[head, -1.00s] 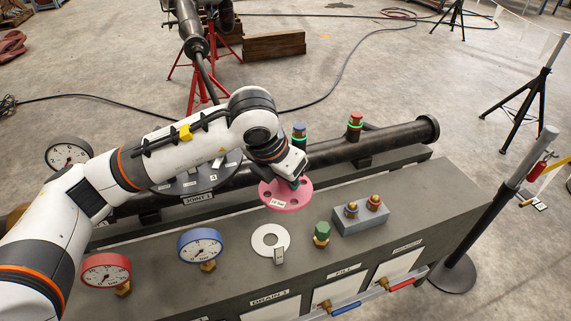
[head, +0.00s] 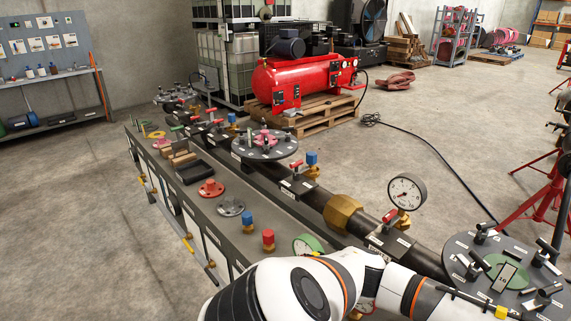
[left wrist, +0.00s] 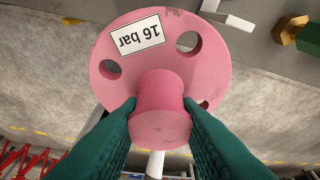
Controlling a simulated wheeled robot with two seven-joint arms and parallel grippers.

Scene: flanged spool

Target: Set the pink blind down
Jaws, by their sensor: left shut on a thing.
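The pink blind (left wrist: 160,62) is a round plate with bolt holes, a "16 bar" label that reads upside down, and a round stub. In the left wrist view my left gripper (left wrist: 160,106) has its green fingers shut on the stub from both sides. The plate lies beyond the fingers, and it cannot be told whether it touches anything. In the head view the held blind and my left gripper are out of frame; only my white left arm shows at the bottom. My right gripper is in neither view.
A long grey bench carries a dark pipe with a pressure gauge (head: 406,192), a dark flange (head: 265,147) with a pink piece on it, a red flanged part (head: 211,188), a grey flanged part (head: 230,206) and a black tray (head: 195,172). A red compressor (head: 300,78) stands behind.

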